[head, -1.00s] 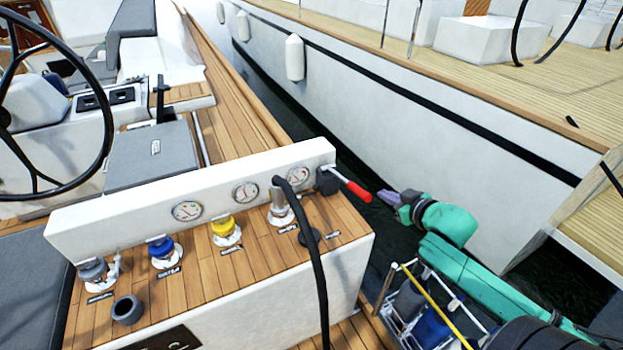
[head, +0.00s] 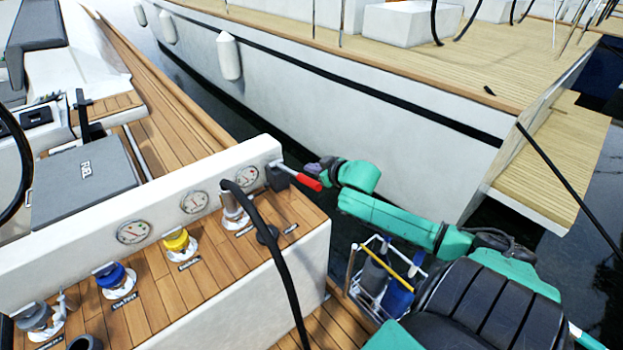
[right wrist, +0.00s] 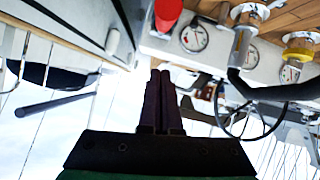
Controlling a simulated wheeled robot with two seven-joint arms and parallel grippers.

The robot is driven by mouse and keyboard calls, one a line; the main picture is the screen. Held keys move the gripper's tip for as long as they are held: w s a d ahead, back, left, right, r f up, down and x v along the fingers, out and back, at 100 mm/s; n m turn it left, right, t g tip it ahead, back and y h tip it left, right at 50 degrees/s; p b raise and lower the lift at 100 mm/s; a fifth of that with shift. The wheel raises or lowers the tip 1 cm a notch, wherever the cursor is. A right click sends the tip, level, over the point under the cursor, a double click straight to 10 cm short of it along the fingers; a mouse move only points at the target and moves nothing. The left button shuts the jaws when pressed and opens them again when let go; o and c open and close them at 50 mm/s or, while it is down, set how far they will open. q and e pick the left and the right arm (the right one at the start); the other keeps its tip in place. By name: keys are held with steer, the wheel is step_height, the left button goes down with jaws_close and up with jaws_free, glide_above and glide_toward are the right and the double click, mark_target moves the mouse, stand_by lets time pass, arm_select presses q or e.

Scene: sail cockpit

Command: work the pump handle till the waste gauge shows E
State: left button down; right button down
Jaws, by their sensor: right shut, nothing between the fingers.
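The pump handle (head: 308,182) is a short lever with a red grip, sticking out to the right from a dark pump body (head: 277,178) at the right end of the white console. My right gripper (head: 310,169) is shut and empty, close beside the red grip's end; I cannot tell if they touch. In the right wrist view the shut fingers (right wrist: 160,75) point toward the console, and the red grip (right wrist: 168,12) is at the top edge, apart from the fingertips in the picture. The rightmost gauge (head: 247,176) is nearest the pump; its lettering and needle are too small to read. My left gripper is out of view.
Two more gauges (head: 132,232) (head: 194,202) sit on the console face. A black hose (head: 277,255) arches over the deck fittings. A yellow cap (head: 176,240) and a blue cap (head: 115,276) stand below. A bottle rack (head: 352,283) is under my right arm. A white hull (head: 330,95) lies beyond.

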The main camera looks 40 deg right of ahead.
mark_target(312, 182)
steer(key=x, duration=0.2)
steer(key=shift+w+f, duration=0.2)
steer(key=shift+f, duration=0.15)
steer(key=f, duration=0.2)
steer(key=shift+s+d+f+p, duration=0.3)
steer(key=shift+s+p, duration=0.1)
steer(key=shift+s+f, duration=0.1)
steer(key=shift+f, duration=0.25)
